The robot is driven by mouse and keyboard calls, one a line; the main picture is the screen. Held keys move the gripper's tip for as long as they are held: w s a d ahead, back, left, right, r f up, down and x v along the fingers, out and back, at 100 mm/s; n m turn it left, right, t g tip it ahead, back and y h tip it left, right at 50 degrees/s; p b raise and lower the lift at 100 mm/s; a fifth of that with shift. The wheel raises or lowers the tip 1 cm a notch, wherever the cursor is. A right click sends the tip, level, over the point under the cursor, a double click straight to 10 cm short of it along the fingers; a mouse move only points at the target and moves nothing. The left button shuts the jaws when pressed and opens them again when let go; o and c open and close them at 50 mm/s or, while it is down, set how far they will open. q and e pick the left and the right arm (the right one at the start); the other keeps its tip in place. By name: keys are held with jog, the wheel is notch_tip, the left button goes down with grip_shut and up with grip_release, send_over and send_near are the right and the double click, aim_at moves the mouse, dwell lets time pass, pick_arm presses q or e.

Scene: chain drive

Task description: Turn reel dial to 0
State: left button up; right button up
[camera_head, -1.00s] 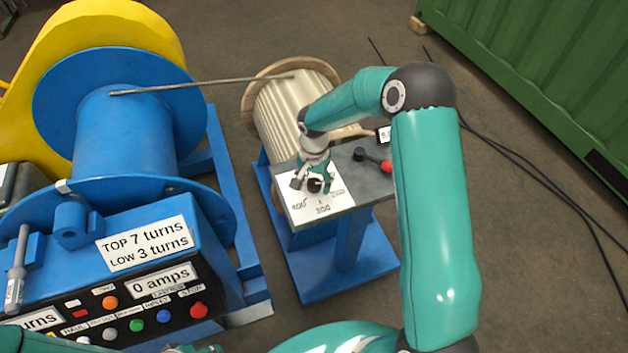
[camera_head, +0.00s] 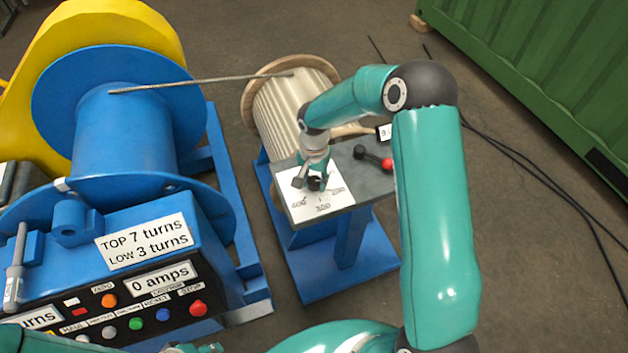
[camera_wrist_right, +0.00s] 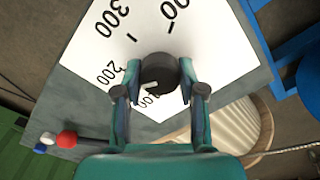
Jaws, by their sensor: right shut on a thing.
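The reel dial is a dark round knob (camera_wrist_right: 159,74) on a white scale plate (camera_wrist_right: 134,30) marked with numbers such as 100, 200 and 300. My right gripper (camera_wrist_right: 160,88) is shut on the knob, one finger on each side. In the head view the right gripper (camera_head: 315,180) stands over the dial on the grey stand top, partly hiding it. The 0 mark cannot be made out.
A wooden reel (camera_head: 290,105) stands behind the dial stand. A lever with a red knob (camera_head: 387,163) is right of the dial. The blue winch (camera_head: 125,125) with its control panel is on the left, a rope running to the reel. A green container (camera_head: 560,60) is at back right.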

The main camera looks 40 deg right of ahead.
jog(key=shift+w+f+n+b, duration=0.1)
jog(key=shift+f+n+b, duration=0.05)
jog(key=shift+n+b, duration=0.7)
jog(key=n+b, duration=0.1)
jog(key=n, duration=0.1)
jog(key=shift+n+b, duration=0.3)
jog(key=shift+n, duration=0.05)
jog(key=n+b, duration=0.1)
jog(key=n, duration=0.1)
jog(key=shift+n, duration=0.4)
jog(key=n+b, duration=0.1)
jog(key=n, duration=0.2)
jog(key=shift+n, duration=0.3)
jog(key=n, duration=0.2)
jog(key=shift+n+b, duration=0.3)
jog(key=shift+n, duration=0.1)
jog(key=n, duration=0.3)
jog(key=shift+r, duration=0.2)
jog(key=n, duration=0.6)
jog(key=shift+n, duration=0.4)
jog(key=shift+w, duration=0.1)
